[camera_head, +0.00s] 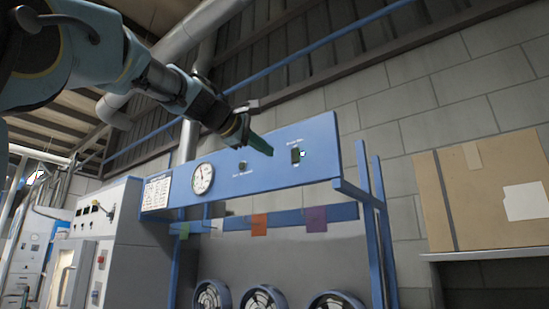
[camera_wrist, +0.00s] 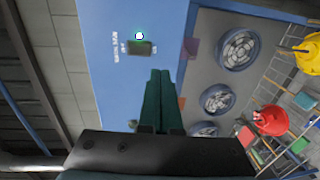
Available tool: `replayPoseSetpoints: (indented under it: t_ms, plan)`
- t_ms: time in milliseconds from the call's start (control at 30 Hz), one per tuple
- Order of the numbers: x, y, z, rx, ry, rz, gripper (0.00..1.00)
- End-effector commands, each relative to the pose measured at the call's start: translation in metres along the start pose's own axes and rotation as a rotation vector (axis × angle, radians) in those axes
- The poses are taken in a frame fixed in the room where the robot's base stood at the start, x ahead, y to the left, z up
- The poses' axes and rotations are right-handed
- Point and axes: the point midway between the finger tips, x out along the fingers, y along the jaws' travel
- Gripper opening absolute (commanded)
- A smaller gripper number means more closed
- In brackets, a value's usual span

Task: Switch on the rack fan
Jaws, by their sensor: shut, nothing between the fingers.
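The blue panel (camera_head: 318,135) of the rack carries a small dark switch (camera_head: 297,157) near its right end, with lettering above it too small to read. In the wrist view the fingertips (camera_wrist: 160,73) lie close below and right of the switch. I cannot tell whether they touch the panel.
A gauge (camera_head: 202,178) and a small knob (camera_head: 243,166) sit farther left on the panel. Several coloured tags hang below, above round fans (camera_head: 262,299). A cardboard box (camera_head: 480,195) stands on a shelf at right. Red (camera_wrist: 272,120) and yellow buckets show in the wrist view.

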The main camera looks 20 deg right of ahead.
Motion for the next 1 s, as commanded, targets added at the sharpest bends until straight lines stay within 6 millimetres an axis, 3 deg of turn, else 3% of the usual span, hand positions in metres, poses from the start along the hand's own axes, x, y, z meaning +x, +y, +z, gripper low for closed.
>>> replayPoseSetpoints:
  t_ms: [100, 300, 900, 1000]
  plan:
    - [-0.018, -0.006, -0.001, 0.0, 0.002, 0.002, 0.0]
    - [-0.031, -0.009, 0.0, 0.0, 0.0, 0.0, 0.0]
    - [-0.032, -0.008, 0.0, 0.0, 0.0, -0.001, 0.0]
    - [-0.028, -0.018, -0.006, 0.007, 0.012, -0.019, 0.0]
